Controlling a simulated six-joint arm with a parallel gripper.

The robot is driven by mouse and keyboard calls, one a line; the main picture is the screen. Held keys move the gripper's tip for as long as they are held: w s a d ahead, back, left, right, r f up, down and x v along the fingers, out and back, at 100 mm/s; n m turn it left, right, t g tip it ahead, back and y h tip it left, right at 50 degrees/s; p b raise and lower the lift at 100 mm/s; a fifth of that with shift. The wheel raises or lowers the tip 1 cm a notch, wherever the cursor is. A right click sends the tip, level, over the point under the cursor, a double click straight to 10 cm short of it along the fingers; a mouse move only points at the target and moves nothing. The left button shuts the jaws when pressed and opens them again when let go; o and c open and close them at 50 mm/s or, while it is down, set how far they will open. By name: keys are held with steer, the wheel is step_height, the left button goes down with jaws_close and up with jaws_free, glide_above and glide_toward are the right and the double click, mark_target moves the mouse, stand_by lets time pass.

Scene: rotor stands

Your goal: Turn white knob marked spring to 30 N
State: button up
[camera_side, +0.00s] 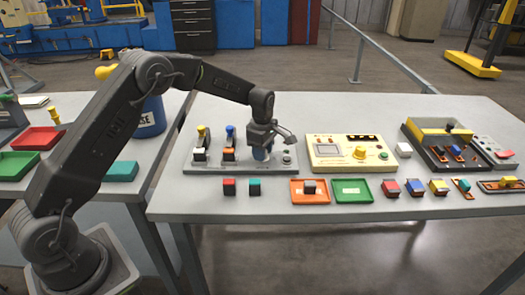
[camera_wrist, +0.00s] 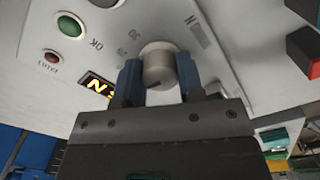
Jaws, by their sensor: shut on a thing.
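The white knob (camera_wrist: 158,66) stands up from a pale panel (camera_wrist: 110,20) in the wrist view, with a short dark mark on its side facing the camera. Printed scale numbers, one reading like 30, lie beside it. My gripper (camera_wrist: 158,80) has its two blue fingers closed on opposite sides of the knob. In the side view my gripper (camera_side: 262,152) is low over the grey rotor stand base (camera_side: 208,168), toward its right end, and hides the knob. The knob's exact setting cannot be read.
A green button (camera_wrist: 69,26), a red fault light (camera_wrist: 50,56) and a lit yellow display (camera_wrist: 98,84) are on the panel. Yellow and blue-topped stands rise left of my gripper. A cream instrument box (camera_side: 345,165) stands to the right. Red (camera_side: 228,187) and teal (camera_side: 254,187) blocks lie in front.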

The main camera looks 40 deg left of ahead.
steer(key=m, duration=0.8)
steer(key=shift+r+m, duration=0.1)
steer(key=shift+m, duration=0.2)
steer(key=m, duration=0.4)
steer(key=shift+m, duration=2.3)
steer(key=o, duration=0.9)
step_height(320, 180, up, 14)
steer(key=shift+f, duration=0.1)
steer(key=shift+s, duration=0.1)
